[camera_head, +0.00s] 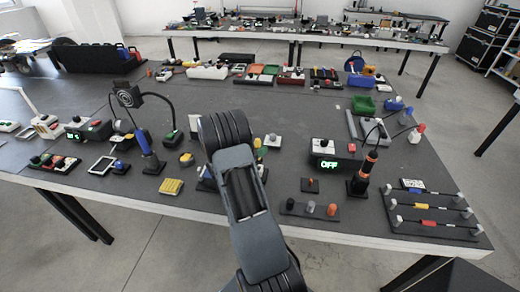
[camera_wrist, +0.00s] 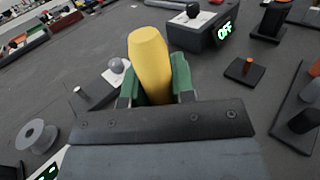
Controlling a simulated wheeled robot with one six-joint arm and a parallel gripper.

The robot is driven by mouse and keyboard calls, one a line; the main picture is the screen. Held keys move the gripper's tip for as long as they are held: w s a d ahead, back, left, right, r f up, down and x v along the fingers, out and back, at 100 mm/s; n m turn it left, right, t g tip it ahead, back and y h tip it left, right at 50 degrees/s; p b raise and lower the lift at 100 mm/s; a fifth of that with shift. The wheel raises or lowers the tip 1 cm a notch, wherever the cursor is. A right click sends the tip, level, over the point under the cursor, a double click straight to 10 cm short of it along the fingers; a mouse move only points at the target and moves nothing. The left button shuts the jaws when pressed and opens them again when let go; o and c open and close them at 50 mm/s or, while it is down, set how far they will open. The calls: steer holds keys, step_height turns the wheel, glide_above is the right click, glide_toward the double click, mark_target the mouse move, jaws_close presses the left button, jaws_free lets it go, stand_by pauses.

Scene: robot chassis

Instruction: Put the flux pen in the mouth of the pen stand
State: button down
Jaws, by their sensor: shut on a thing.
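My gripper (camera_wrist: 155,83), with green fingers, is shut on a thick yellow rounded body (camera_wrist: 150,50), which I take to be the flux pen. Its rounded end points up and away in the wrist view; its lower part is hidden by the fingers and the gripper body. I cannot tell for sure which thing is the pen stand. A small dark square base with a short orange-topped post (camera_wrist: 247,67) lies to the right of the pen, apart from it; it also shows in the head view (camera_head: 310,185).
A box with a green "OFF" display (camera_head: 326,150) stands right of my arm. In the wrist view, a grey spool (camera_wrist: 37,134) is at lower left.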

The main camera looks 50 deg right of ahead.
steer(key=shift+f+b, duration=1.6)
steer(key=shift+f, duration=0.4)
steer(key=shift+s+a+f, duration=0.1)
steer(key=shift+s+f, duration=0.1)
steer(key=shift+f, duration=0.15)
steer(key=shift+r, duration=0.2)
steer(key=shift+w+r+p, duration=0.2)
steer(key=shift+r+p, duration=0.7)
steer(key=shift+r, duration=0.65)
steer(key=shift+f+b, duration=1.3)
steer(key=shift+f, duration=0.1)
stand_by(1.0)
